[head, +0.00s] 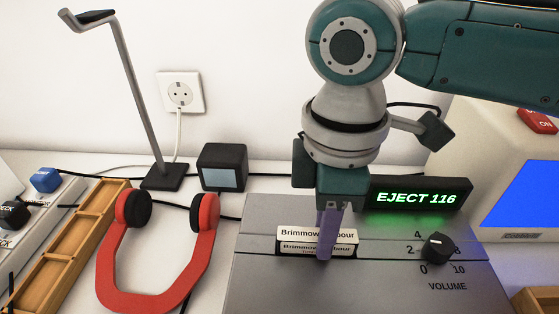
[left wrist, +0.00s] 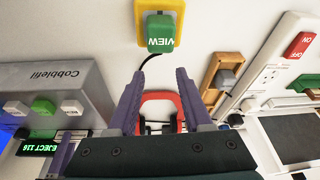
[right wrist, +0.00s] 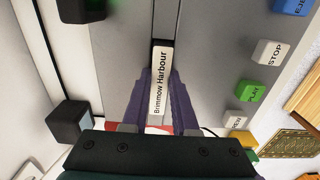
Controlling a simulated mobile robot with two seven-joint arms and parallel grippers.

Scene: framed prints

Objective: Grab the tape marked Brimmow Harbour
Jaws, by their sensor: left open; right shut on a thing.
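The tape marked Brimmow Harbour (head: 291,236) has a white label and stands partly out of the slot in the grey deck (head: 262,285). My right gripper (head: 325,252) comes down from above and is shut on the tape, hiding the middle of its lettering in the head view. My left gripper (left wrist: 157,85) is open and empty in the left wrist view. It is outside the head view.
A green EJECT 116 display (head: 416,198) and a black volume knob (head: 437,247) are right of the tape. Red headphones (head: 150,290), a metal stand (head: 138,95) and a small black box (head: 222,167) are to the left. A blue-screened beige unit (head: 480,140) stands at right.

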